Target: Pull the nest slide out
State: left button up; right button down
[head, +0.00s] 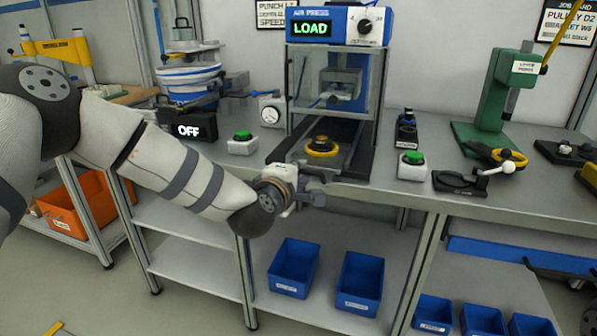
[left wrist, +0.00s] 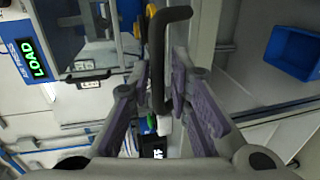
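The nest slide (head: 293,156) is a dark flat slide under the air press, with a round yellow and dark nest (head: 321,150) on it near the front. The handle is hardly visible in the head view. My right gripper is in neither view.
The air press (head: 338,25) reads LOAD. Buttons with green tops stand left (head: 242,143) and right (head: 411,164) of the slide. A black clamp (head: 462,182) lies at the right. Blue bins (head: 293,267) stand on the shelf below. The space before the bench looks clear.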

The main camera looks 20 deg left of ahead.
pick_arm(q)
jog(key=v, duration=1.2)
jog(key=shift+f, duration=0.1)
jog(key=s+d+f+m+g+h+p, duration=0.1)
jog(key=s+f+m+g, duration=0.4)
jog(key=s+f, duration=0.65)
jog(key=s+d+f+m+g+h, duration=0.1)
jog(key=s+f+m+g, duration=0.4)
jog(key=s+f, duration=0.65)
jog(key=s+a+f+m+g+y, duration=0.1)
jog(key=s+a+f+m+g, duration=0.2)
jog(key=s, duration=0.8)
jog(key=s+a+f+m+g+y+p, duration=0.1)
jog(key=s+a+f+m+g, duration=0.2)
jog(key=s, duration=0.9)
jog(key=shift+a+f+m+g+y, duration=0.3)
jog(key=shift+f+m+g, duration=0.2)
jog(key=shift+f+g, duration=0.5)
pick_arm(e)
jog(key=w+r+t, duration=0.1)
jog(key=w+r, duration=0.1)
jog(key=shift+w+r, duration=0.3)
